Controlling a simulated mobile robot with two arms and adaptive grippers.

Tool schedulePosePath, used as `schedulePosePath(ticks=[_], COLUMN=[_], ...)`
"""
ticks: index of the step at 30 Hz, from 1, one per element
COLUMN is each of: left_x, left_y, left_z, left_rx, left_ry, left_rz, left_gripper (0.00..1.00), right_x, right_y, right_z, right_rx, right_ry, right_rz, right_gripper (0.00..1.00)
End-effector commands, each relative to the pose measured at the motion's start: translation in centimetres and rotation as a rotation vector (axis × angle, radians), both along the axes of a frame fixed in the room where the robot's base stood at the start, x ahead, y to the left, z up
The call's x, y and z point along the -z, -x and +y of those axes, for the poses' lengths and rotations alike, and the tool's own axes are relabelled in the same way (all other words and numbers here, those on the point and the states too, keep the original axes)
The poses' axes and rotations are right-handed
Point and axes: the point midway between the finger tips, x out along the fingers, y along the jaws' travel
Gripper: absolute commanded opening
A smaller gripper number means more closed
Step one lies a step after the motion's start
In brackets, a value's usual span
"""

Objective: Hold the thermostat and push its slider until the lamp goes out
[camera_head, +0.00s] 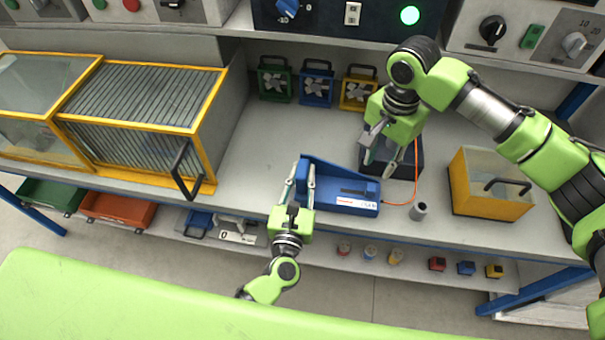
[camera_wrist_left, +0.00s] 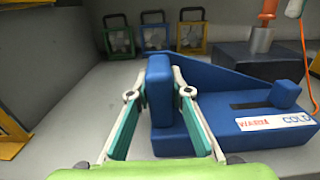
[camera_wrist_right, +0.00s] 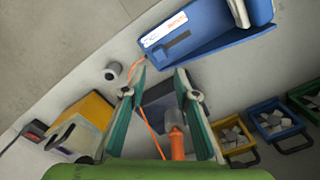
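The thermostat (camera_head: 345,204) is a blue housing on the bench with an upright plate at its left end and a WARM/COLD label. Its slider knob (camera_wrist_left: 287,94) is at the COLD end of the slot, right in the left wrist view. My left gripper (camera_head: 301,172) has its fingers on both sides of the upright end plate (camera_wrist_left: 160,90), fingertips apparently touching it. My right gripper (camera_head: 377,147) is open above the dark block (camera_head: 408,157), right of and behind the thermostat. An orange-handled probe (camera_wrist_right: 177,145) shows between its fingers. The green lamp (camera_head: 409,15) is lit.
An orange cable (camera_head: 415,180) runs from the thermostat towards the dark block. A grey cylinder (camera_head: 420,211) and a yellow box (camera_head: 473,190) stand to the right. Small coloured fans (camera_head: 316,88) line the back. A yellow-framed cabinet (camera_head: 140,125) stands left. Bench between cabinet and thermostat is clear.

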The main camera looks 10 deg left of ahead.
Motion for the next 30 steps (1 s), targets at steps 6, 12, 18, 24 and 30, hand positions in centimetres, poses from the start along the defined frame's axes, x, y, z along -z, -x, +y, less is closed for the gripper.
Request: schedulePosePath(ticks=[6,12,18,24,30], left_x=[0.0,0.0,0.0,0.0,0.0], left_y=[0.0,0.0,0.0,0.0,0.0], left_z=[0.0,0.0,0.0,0.0,0.0], left_rx=[0.0,-0.001,-0.001,0.0,0.0], left_ry=[0.0,0.0,0.0,-0.001,-0.001], left_rz=[0.0,0.0,0.0,0.0,0.0], left_gripper=[0.0,0.0,0.0,0.0,0.0], right_x=[0.2,1.1,1.9,2.3,3.9], right_y=[0.0,0.0,0.0,0.0,0.0], right_z=[-0.3,-1.5,-2.7,-3.2,-3.2], right_rx=[-0.052,-0.284,-0.522,-0.637,-0.649], right_ry=[-0.001,-0.002,0.0,-0.001,0.0], right_rz=[0.001,0.002,0.001,0.001,0.003], right_gripper=[0.0,0.0,0.0,0.0,0.0])
